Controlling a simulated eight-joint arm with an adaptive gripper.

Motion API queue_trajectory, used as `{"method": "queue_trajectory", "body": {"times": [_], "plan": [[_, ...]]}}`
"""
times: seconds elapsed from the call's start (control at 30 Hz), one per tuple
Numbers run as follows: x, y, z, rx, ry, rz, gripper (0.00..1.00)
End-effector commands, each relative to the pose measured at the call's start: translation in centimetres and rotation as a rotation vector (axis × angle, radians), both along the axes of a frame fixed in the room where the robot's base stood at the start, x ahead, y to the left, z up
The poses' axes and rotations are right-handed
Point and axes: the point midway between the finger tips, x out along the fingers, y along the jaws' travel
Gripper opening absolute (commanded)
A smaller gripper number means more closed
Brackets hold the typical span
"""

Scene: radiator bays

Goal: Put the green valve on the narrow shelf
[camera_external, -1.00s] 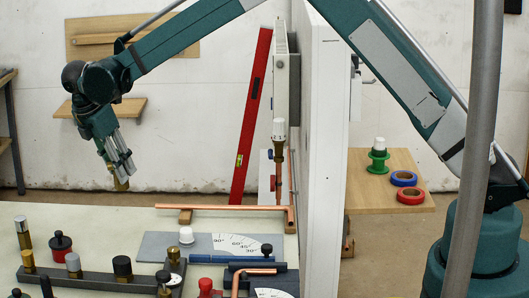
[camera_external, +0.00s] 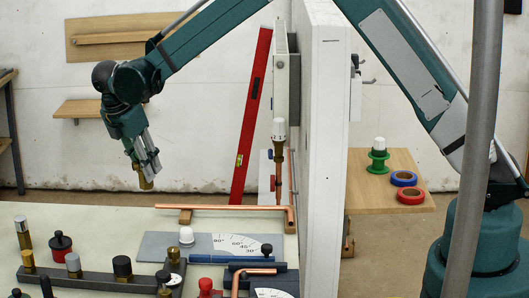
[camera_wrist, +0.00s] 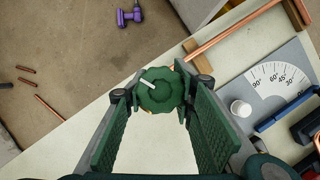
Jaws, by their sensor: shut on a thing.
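My gripper (camera_external: 146,163) is shut on the green valve and holds it above the back left of the workbench. In the wrist view the valve's round, lobed green handle (camera_wrist: 160,92) sits between the fingertips, with a white line on it. In the external view only its brass lower end (camera_external: 146,184) shows below the fingers. On the back wall a thin wooden ledge runs along a wooden backboard (camera_external: 98,26). A shorter wooden shelf (camera_external: 85,109) with brackets hangs below it, partly behind my arm. I cannot tell which is the narrow shelf.
A white wall panel (camera_external: 324,130) with a radiator (camera_external: 287,80) stands between the bench and my base. A copper pipe (camera_external: 225,207), a dial plate (camera_external: 215,244) and several valves lie on the bench (camera_external: 110,215). A red level (camera_external: 253,115) leans at the back.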

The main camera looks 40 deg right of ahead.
Motion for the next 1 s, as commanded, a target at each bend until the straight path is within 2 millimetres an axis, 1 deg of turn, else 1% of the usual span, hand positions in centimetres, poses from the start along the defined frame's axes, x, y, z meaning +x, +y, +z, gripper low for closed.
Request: {"method": "queue_trajectory", "body": {"times": [0.03, 0.1, 0.27, 0.3, 0.37, 0.4, 0.57, 0.7, 0.9, 1.0], "plan": [[-0.7, -1.8, -0.1, 0.0, 0.0, 0.005, 0.0], [-1.7, -4.1, -0.5, 0.0, -0.001, 0.021, 0.0], [-4.3, -9.3, -1.3, 0.0, -0.002, 0.059, 0.0], [-5.1, -10.7, -1.5, 0.0, -0.003, 0.069, 0.0], [-6.3, -12.5, -1.8, 0.0, -0.003, 0.084, 0.0], [-7.1, -13.7, -2.0, 0.001, -0.004, 0.093, 0.0], [-10.6, -18.4, -2.7, 0.001, -0.004, 0.133, 0.0], [-14.1, -22.2, -3.2, 0.002, -0.006, 0.166, 0.0], [-19.4, -27.3, -4.0, 0.002, -0.007, 0.208, 0.0], [-21.6, -29.6, -4.4, 0.002, -0.008, 0.22, 0.0]]}}
